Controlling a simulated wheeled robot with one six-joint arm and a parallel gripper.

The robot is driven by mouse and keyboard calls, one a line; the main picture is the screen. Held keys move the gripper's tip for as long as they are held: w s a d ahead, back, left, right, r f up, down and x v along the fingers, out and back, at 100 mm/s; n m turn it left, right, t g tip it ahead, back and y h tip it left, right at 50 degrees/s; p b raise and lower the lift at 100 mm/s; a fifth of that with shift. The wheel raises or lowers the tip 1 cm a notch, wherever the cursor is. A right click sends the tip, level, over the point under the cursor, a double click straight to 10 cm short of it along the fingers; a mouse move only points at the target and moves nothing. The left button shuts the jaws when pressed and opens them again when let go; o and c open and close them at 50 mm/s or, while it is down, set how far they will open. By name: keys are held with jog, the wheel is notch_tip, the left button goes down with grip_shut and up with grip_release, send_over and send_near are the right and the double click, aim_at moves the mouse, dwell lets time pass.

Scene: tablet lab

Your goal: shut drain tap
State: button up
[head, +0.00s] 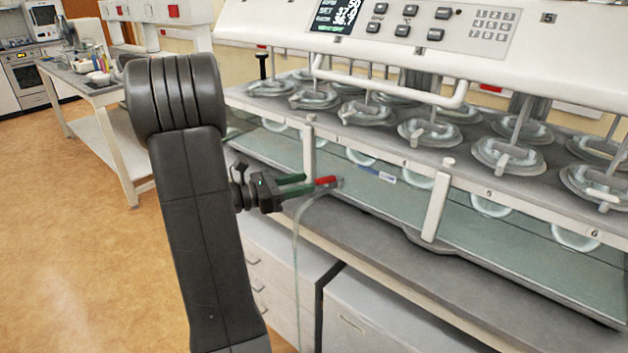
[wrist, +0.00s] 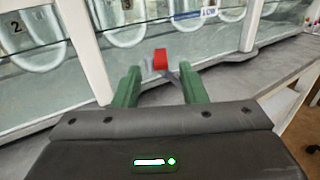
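The drain tap's red handle (head: 326,181) sticks out at the front lower edge of the glass water bath (head: 375,187). A clear hose (head: 296,235) hangs down from the tap. In the wrist view the red handle (wrist: 160,59) stands ahead of my gripper (wrist: 157,76), between its two green fingers. In the head view my gripper (head: 305,184) is level with the tap, its fingertips close to the handle. The fingers are apart with a clear gap and hold nothing. Whether a finger touches the handle cannot be told.
White posts (head: 438,200) stand along the bath front, one (head: 309,155) close above the tap. A grey worktop (head: 400,255) runs under the bath, with white drawers (head: 277,270) below. A white side table (head: 120,140) stands at the left. The floor (head: 80,230) there is clear.

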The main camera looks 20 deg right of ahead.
aim_at(316, 180)
jog(key=shift+d, duration=2)
grip_shut()
